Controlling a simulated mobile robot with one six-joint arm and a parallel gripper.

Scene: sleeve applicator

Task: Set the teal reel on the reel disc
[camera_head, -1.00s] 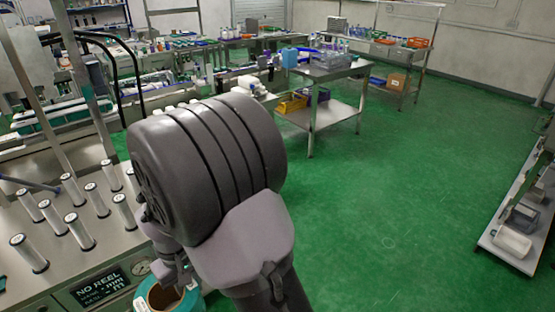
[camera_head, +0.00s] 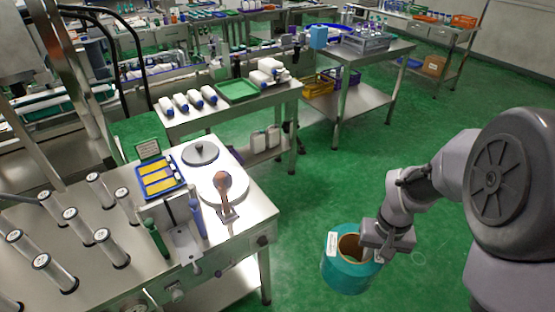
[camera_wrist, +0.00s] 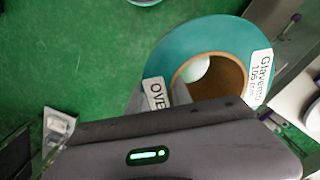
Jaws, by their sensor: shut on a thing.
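The teal reel (camera_head: 343,274), a ring with a brown core and a white label, hangs upright-axis over the green floor, right of the machine table. My gripper (camera_head: 371,246) is shut on its wall on the right side. In the wrist view the reel (camera_wrist: 192,45) shows its open core and two white labels; the fingertips are partly hidden. On the machine table a dark grey disc (camera_head: 200,153) has a small knob at its centre. A white round plate (camera_head: 238,192) lies in front of it under a brown arm. I cannot tell which is the reel disc.
The steel machine table (camera_head: 120,262) carries upright rollers (camera_head: 108,247), a blue tray (camera_head: 158,177) with yellow pieces and a small sign. A bench with bottles and a green tray (camera_head: 238,91) stands behind. Open floor lies between the table and my arm.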

